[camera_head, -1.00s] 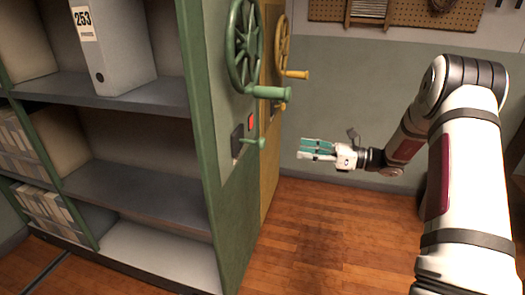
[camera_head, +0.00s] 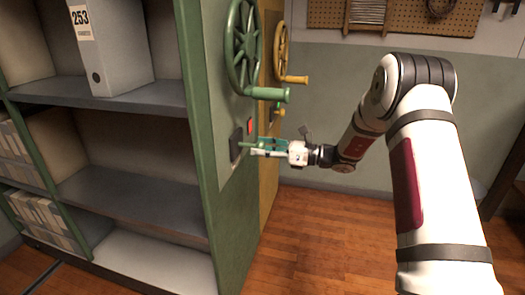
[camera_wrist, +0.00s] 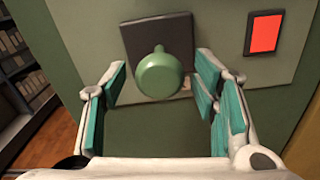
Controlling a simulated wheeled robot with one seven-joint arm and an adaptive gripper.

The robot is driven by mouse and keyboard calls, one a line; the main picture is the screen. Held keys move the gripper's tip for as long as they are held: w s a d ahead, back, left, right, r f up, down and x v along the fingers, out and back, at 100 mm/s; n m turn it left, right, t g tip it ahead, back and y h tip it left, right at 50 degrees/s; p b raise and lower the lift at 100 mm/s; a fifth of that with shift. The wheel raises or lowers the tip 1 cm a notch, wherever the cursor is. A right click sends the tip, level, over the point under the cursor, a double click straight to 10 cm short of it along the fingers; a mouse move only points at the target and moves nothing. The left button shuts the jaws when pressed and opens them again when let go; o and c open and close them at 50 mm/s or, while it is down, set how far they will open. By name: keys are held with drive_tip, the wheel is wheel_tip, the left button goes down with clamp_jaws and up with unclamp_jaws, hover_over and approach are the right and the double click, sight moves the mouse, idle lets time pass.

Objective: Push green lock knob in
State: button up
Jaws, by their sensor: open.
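The green lock knob (camera_wrist: 163,73) sticks out of a dark square plate (camera_wrist: 157,36) on the green end panel of the shelf unit. In the wrist view it sits between the fingertips of my open gripper (camera_wrist: 160,85), with a gap on both sides. In the head view my gripper (camera_head: 264,148) points left at the panel, its fingers at the knob. The knob (camera_head: 247,145) is partly hidden there by the fingers. I cannot tell from the head view whether they touch it.
A red indicator (camera_wrist: 265,34) is on the panel right of the plate. A green handwheel (camera_head: 243,45) with a protruding handle (camera_head: 268,94) is above my gripper. A yellow handwheel (camera_head: 281,55) is behind it. Open floor (camera_head: 320,235) lies below the arm.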

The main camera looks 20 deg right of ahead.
sight(251, 147)
drive_tip(key=shift+a, duration=0.1)
clamp_jaws()
drive_tip(key=shift+p+x, duration=0.45)
drive_tip(key=shift+x, duration=1.25)
unclamp_jaws()
drive_tip(key=shift+w+a, duration=0.1)
drive_tip(key=shift+d, duration=0.2)
drive_tip(key=v, duration=1.1)
drive_tip(key=shift+s+d, duration=0.3)
